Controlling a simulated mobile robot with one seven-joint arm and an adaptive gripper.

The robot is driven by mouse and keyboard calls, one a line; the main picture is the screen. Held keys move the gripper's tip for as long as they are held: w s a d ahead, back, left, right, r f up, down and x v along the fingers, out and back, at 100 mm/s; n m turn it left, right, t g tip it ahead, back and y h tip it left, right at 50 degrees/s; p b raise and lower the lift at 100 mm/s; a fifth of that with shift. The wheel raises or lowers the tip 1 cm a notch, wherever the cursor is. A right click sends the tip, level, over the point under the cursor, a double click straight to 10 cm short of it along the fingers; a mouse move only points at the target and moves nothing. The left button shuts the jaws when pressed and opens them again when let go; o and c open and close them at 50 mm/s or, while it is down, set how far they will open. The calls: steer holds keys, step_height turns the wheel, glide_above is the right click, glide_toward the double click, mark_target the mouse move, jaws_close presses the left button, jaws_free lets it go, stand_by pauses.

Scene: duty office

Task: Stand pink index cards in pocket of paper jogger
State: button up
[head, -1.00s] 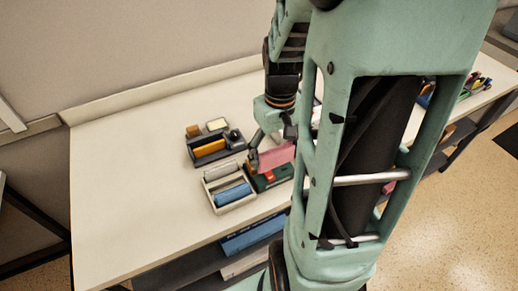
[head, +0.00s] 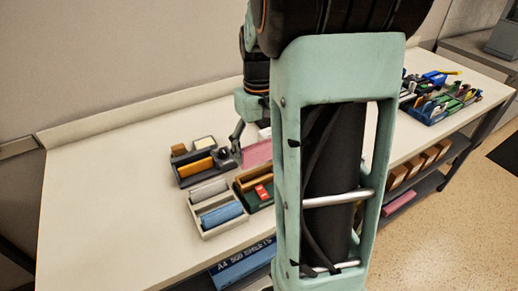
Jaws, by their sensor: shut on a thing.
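The pink index cards (head: 257,153) show as a pink block beyond the green tray, partly covered by my arm. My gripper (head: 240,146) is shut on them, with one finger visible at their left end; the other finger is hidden. The cards appear raised a little above the table, but the gap is hard to judge. I cannot pick out the paper jogger with certainty; a small white piece (head: 265,132) shows just behind the cards, and my arm hides the table to its right.
A dark organizer (head: 183,184) with an orange block stands left of my gripper. In front are a pale tray (head: 202,236) with grey and blue rolls and a green tray (head: 249,206) with a red item. The table's left is clear.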

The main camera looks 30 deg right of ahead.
mark_target(259, 162)
steer(key=shift+f+b, duration=2.7)
steer(key=shift+f, duration=1.05)
steer(key=o, duration=1.2)
steer(key=shift+o, duration=0.2)
steer(key=shift+r+p, duration=3.65)
steer(key=shift+r, duration=0.95)
steer(key=shift+w+f, duration=0.1)
